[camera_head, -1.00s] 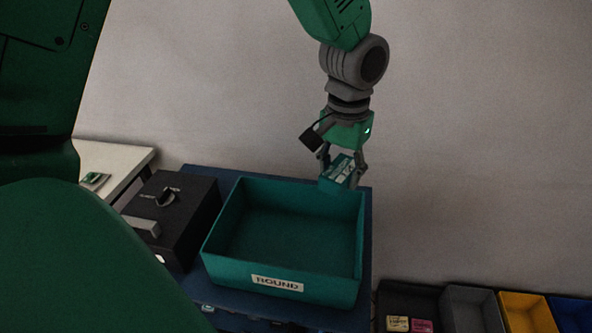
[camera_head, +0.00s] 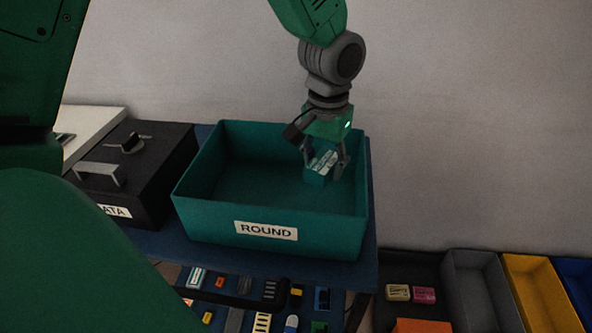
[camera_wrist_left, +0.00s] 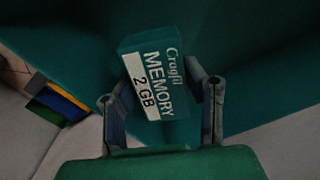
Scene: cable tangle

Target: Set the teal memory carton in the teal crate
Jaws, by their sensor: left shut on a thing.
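The teal memory carton (camera_head: 320,167) is in my left gripper (camera_head: 325,163), whose fingers are shut on its sides. In the head view it hangs inside the teal crate (camera_head: 300,222), near the back right corner; I cannot tell whether it touches the floor. The crate has a white label reading ROUND. In the left wrist view the carton (camera_wrist_left: 155,80) sits tilted between the fingers (camera_wrist_left: 160,100), with its lettering "MEMORY 2 GB" facing the camera. My right gripper is not in view.
A black box (camera_head: 140,170) with a handle stands left of the crate. A blue table (camera_head: 371,200) bears both. Below are small parts on a lower shelf (camera_head: 250,300). Grey (camera_head: 475,285), yellow (camera_head: 535,290) and blue bins stand at the lower right. The crate's middle is free.

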